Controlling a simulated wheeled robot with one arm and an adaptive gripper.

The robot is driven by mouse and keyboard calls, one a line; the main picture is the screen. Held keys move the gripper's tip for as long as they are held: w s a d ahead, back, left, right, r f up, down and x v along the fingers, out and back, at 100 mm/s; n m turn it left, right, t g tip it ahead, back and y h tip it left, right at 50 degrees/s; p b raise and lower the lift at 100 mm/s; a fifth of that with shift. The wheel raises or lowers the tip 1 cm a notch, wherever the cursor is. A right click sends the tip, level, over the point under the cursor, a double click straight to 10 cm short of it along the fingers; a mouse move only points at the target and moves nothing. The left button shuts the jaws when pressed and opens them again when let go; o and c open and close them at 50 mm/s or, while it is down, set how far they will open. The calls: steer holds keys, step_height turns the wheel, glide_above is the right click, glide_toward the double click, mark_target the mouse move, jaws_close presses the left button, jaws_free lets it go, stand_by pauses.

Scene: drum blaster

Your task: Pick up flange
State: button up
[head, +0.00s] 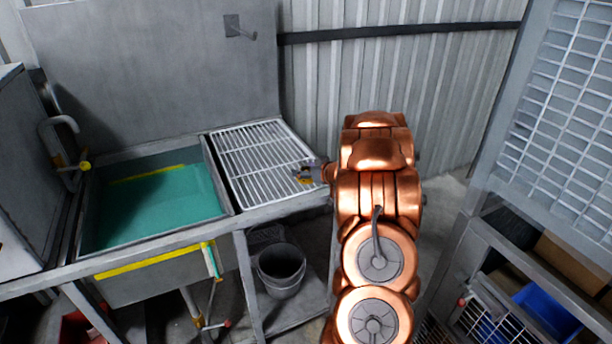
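My gripper (304,176) shows small at the end of my copper-coloured arm, over the right edge of the white wire rack (250,160) beside the sink. Its fingers point left. They are too small to tell whether they are open or shut, or whether anything is between them. I cannot make out a flange anywhere in the head view. My arm covers the area just right of the rack.
A sink (215,200) with green water lies left of the rack. A grey bucket (281,268) stands on a shelf below. A corrugated wall (400,70) rises behind. At right is a metal frame (570,110) with a blue bin (548,311) low inside.

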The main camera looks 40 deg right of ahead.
mark_target(306, 169)
jaws_close()
stand_by(0.3)
steer(key=shift+r, duration=0.8)
step_height(306, 169, up, 2)
steer(key=s+a+b, duration=0.1)
steer(key=a, duration=0.4)
steer(key=s+a+r+b, duration=0.1)
steer(key=a, duration=0.4)
steer(key=s+a+b, duration=0.1)
steer(key=a+b, duration=0.1)
steer(key=a, duration=0.3)
steer(key=shift+s+a+r, duration=0.25)
